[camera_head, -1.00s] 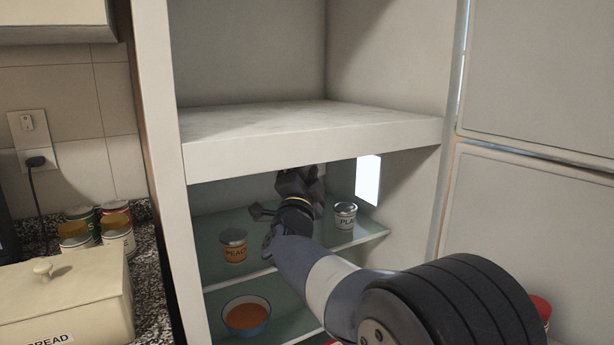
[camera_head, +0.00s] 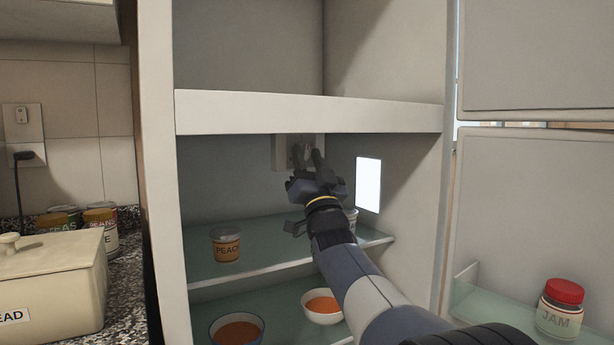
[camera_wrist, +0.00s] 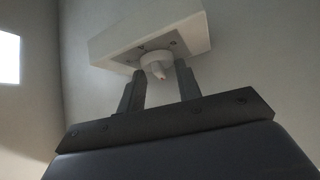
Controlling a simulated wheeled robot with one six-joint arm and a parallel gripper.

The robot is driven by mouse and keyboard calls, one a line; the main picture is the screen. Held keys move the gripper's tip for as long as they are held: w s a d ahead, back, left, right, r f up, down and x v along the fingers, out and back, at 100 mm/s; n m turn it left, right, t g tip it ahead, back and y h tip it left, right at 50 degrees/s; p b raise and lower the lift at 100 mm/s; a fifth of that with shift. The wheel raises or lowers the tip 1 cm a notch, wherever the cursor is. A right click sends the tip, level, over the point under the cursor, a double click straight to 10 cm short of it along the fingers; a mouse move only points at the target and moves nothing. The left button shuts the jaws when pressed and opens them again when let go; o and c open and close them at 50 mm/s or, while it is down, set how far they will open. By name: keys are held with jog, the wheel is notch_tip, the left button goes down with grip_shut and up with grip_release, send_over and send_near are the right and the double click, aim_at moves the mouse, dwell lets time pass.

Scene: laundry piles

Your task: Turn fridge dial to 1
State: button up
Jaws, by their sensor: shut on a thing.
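The fridge dial (camera_head: 304,150) is a small pale knob on a white control box (camera_head: 281,153) at the back of the fridge, below the thick white divider.
A PEACH jar (camera_head: 226,245) stands on the glass shelf (camera_head: 275,257) below. A can is partly hidden behind my arm. Two bowls (camera_head: 237,329) (camera_head: 322,308) sit lower. A bright light panel (camera_head: 368,185) is on the right wall. The open door (camera_head: 530,215) holds a JAM jar (camera_head: 560,309).

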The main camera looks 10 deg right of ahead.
jog(key=shift+w+d+f+n+g+y, duration=0.1)
jog(key=shift+n+g+y, duration=0.1)
jog(key=shift+n+y, duration=1.1)
jog(key=shift+d+f+n+g+y, duration=0.1)
jog(key=shift+n+g+y, duration=0.1)
jog(key=shift+n+y, duration=1.1)
jog(key=shift+a+r+n+y, duration=0.1)
jog(key=shift+n+y, duration=0.3)
jog(key=shift+n, duration=0.1)
jog(key=o, duration=0.7)
jog(key=v, duration=1.1)
jog(key=shift+r, duration=0.2)
jog(key=shift+x, duration=5.4)
jog(key=shift+f, duration=0.15)
